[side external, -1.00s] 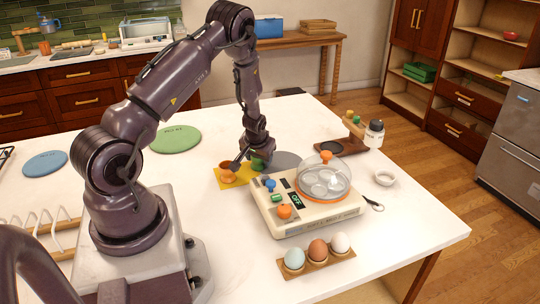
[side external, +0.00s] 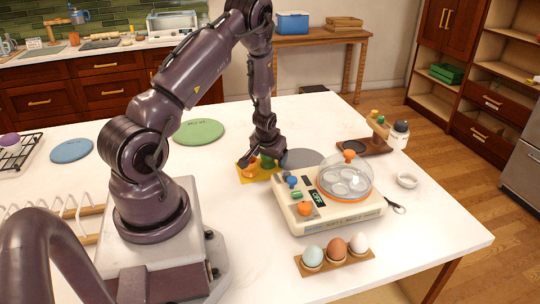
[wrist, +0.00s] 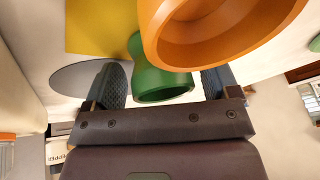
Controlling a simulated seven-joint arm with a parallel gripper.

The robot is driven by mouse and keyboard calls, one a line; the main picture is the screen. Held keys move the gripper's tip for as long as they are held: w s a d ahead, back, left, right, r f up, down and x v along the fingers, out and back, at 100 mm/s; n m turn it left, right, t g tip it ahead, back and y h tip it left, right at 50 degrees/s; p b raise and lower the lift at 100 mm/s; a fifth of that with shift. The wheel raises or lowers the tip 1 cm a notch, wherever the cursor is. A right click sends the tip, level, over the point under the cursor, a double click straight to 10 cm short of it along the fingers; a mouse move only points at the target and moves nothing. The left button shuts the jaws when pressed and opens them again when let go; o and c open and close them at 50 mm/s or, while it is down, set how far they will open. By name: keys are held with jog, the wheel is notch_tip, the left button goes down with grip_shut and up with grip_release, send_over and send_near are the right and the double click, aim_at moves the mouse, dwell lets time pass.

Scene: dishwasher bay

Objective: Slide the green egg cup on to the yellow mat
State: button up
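The green egg cup (side external: 267,163) is at the far right part of the yellow mat (side external: 262,176); how much of its base rests on the mat is hidden. My gripper (side external: 262,157) is low over it. In the wrist view, the green egg cup (wrist: 158,84) lies between my two fingers (wrist: 160,86), with a narrow gap seen on each side. The yellow mat (wrist: 95,28) shows behind it. An orange egg cup (side external: 252,165) stands on the mat just left of the green one. The orange egg cup (wrist: 205,38) looms large in the wrist view and hides part of the green one.
A grey round mat (side external: 302,158) lies right of the yellow mat. The egg cooker (side external: 318,208) stands close in front on the right. A green round mat (side external: 199,131) lies behind on the left. An egg rack (side external: 335,262) sits nearer the front edge.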

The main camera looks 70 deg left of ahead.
jog(key=v, duration=1.3)
jog(key=s+d+r+m+t+h, duration=0.1)
jog(key=s+d+r+m, duration=0.1)
jog(key=d+r, duration=0.5)
jog(key=s+d+r+m+t+h, duration=0.1)
jog(key=s+d+r+m, duration=0.2)
jog(key=d+r, duration=0.4)
jog(key=s+d+r+m+t+h, duration=0.1)
jog(key=s+d+r+m+h, duration=0.1)
jog(key=d+r, duration=0.6)
jog(key=d+m, duration=0.1)
jog(key=d, duration=0.4)
jog(key=shift+s+d+m, duration=0.25)
jog(key=shift+s+m, duration=0.05)
jog(key=shift+s, duration=0.1)
